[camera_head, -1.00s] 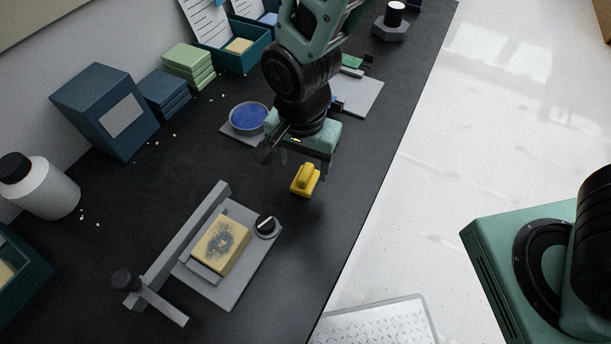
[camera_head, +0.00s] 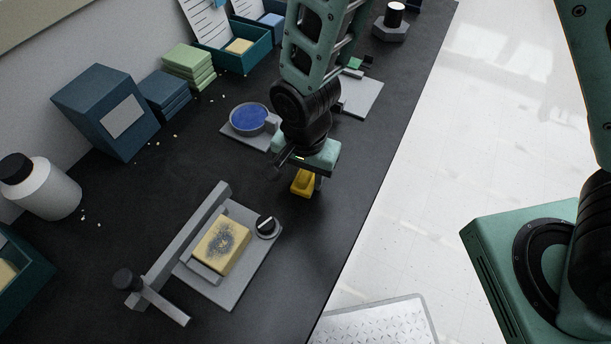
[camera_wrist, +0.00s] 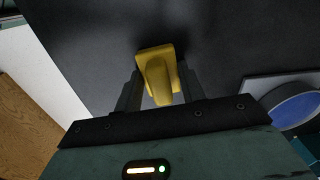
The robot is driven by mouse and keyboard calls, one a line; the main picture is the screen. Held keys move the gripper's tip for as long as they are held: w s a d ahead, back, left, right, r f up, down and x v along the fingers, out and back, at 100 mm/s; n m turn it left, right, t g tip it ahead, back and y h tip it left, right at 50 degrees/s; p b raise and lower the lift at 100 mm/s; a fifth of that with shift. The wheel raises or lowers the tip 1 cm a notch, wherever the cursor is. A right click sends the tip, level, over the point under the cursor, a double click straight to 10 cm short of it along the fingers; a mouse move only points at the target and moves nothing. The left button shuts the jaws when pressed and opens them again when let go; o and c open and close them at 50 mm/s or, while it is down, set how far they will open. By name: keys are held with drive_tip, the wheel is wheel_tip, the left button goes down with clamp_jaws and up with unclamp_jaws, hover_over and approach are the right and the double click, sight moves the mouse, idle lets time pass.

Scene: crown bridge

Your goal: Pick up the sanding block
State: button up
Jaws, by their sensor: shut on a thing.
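The yellow sanding block (camera_head: 302,184), a flat base with a raised handle, is on or just above the black bench, near its right edge; I cannot tell which. My gripper (camera_head: 305,177) is directly over it, pointing down. In the wrist view my gripper (camera_wrist: 158,90) has its two dark fingers on either side of the handle of the sanding block (camera_wrist: 157,72), shut on it. The arm and gripper body hide the block's top in the head view.
A grey fixture (camera_head: 235,285) with a tan, dark-speckled block (camera_head: 221,244) clamped on it stands in front. A round blue dish (camera_head: 249,118) is just left of my gripper. Blue boxes, green pads (camera_head: 189,65) and a white bottle (camera_head: 42,188) line the wall.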

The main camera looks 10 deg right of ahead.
sight(305, 172)
wheel_tip(305, 172, up, 10)
drive_tip(key=shift+r, duration=0.1)
idle(0.4)
